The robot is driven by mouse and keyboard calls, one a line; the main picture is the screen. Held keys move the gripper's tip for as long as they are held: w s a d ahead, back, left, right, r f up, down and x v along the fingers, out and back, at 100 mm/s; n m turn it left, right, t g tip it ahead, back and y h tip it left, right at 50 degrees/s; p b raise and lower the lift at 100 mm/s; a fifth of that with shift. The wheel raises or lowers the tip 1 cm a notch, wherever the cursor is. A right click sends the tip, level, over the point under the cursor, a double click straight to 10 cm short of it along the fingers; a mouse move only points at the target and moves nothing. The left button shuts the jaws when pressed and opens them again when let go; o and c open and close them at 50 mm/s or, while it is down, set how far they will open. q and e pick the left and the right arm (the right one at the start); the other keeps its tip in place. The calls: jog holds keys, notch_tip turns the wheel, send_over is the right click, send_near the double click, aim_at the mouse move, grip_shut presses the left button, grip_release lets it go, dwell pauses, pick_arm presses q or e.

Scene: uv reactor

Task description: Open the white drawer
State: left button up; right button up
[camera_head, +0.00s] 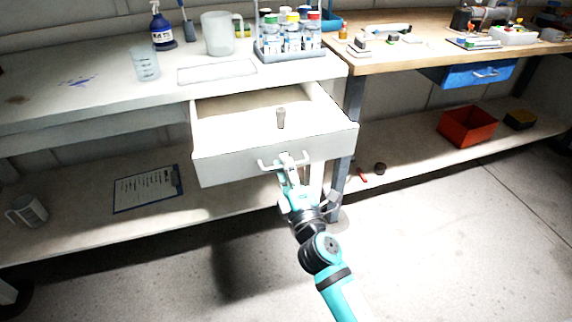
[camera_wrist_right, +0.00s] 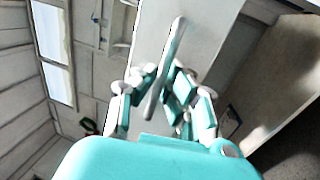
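The white drawer (camera_head: 225,165) under the white bench is pulled well out, and its inside shows from above. A small grey bottle-like object (camera_head: 280,118) stands inside it. A pale bar handle (camera_head: 265,165) runs across the drawer front. My right gripper (camera_head: 288,163) is at the middle of this handle. In the right wrist view the handle (camera_wrist_right: 173,50) passes between the fingers of my right gripper (camera_wrist_right: 162,80), which are closed around it. The fingertips are partly hidden. My left gripper is not in view.
The white bench top (camera_head: 110,100) holds a bottle rack (camera_head: 288,48), a jug (camera_head: 218,34) and a beaker (camera_head: 145,64). A table leg (camera_head: 348,145) stands just right of the drawer. A lower shelf (camera_head: 80,215) carries a clipboard (camera_head: 148,189). The floor in front is clear.

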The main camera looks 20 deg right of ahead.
jog(key=o, duration=0.4)
jog(key=shift+o, duration=0.2)
jog(key=s+f, duration=0.1)
jog(key=s, duration=0.6)
jog(key=shift+s+d+f, duration=0.15)
jog(key=shift+s+f, duration=0.05)
jog(key=shift+f, duration=0.1)
